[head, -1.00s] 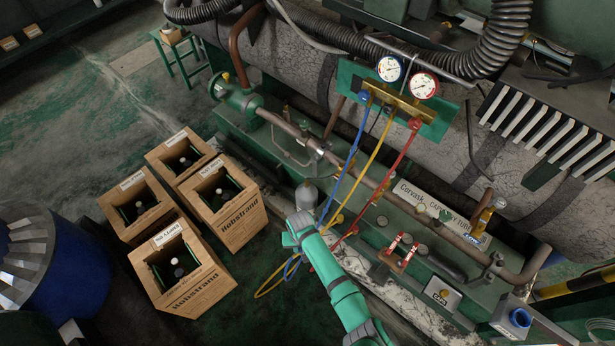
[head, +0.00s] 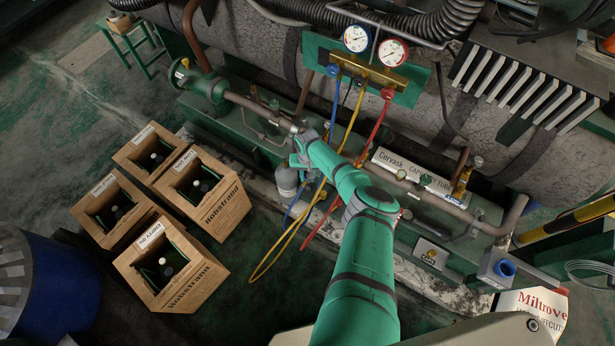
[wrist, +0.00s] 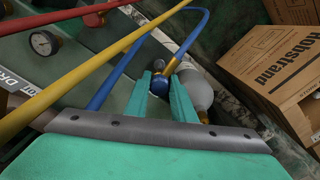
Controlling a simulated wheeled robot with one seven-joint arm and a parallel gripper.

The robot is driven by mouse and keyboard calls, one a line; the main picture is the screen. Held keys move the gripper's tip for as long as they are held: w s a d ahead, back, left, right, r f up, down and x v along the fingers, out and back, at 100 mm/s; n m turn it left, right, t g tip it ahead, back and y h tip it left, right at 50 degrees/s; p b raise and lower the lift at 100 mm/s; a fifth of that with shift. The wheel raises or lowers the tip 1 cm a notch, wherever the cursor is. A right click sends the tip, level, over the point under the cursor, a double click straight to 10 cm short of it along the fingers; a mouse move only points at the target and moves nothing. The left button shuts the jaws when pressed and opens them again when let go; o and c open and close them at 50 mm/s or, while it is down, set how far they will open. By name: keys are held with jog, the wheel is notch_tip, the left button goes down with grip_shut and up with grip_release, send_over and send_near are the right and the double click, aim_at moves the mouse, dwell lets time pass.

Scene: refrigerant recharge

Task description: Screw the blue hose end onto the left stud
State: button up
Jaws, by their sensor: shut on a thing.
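The blue hose (head: 333,120) hangs from the left side of the gauge manifold (head: 370,72) and passes behind my arm. My gripper (head: 300,152) is over the green skid, just above a grey cylinder. In the wrist view my two green fingers (wrist: 162,100) are shut on the blue hose end (wrist: 160,84), which sits at their tips. The hose loops up and away from it. The yellow hose (head: 352,115) and red hose (head: 378,125) hang to the right. I cannot make out the left stud; my arm and gripper cover part of the skid.
The grey cylinder (head: 287,181) stands close beside the gripper and shows in the wrist view (wrist: 195,90). Several wooden crates (head: 218,210) stand on the floor at left. The yellow and red hoses cross nearby.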

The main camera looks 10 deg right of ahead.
jog(key=shift+w+d+f, duration=0.1)
jog(key=shift+f, duration=3.15)
